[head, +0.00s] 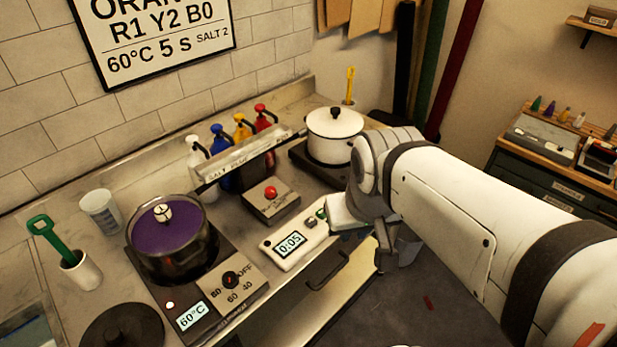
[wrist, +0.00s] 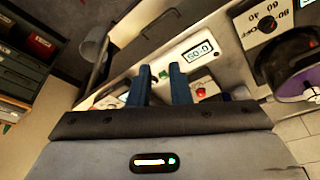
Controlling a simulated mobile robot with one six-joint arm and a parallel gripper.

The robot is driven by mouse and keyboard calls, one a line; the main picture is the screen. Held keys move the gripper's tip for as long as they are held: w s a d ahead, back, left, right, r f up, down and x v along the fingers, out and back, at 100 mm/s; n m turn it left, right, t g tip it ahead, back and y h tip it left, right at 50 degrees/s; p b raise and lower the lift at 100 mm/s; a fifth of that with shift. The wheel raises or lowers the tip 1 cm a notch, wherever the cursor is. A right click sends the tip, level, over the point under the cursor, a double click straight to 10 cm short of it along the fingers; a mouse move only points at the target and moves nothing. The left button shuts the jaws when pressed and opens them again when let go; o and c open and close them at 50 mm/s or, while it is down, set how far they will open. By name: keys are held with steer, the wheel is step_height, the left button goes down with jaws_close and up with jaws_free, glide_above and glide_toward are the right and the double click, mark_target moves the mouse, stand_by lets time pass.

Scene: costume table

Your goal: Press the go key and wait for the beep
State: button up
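The white timer box (head: 290,262) lies near the counter's front edge, its display (head: 290,244) reading 0:05. A small green key (head: 320,213) shows at its right end, close to my arm's end; I cannot read a label on it. In the wrist view the display (wrist: 198,53) appears upside down. My gripper (wrist: 161,70) points toward the timer's key end, with its two blue fingers apart and nothing held between them. A bit of green shows between the fingertips. I cannot tell whether a finger touches the key. In the head view, my arm hides most of the gripper.
A red-button box (head: 271,201) stands behind the timer. A white pot (head: 335,137) and several pump bottles stand farther back. A drawer handle (head: 325,276) juts out below.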

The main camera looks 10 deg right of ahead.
jaws_close()
stand_by(0.8)
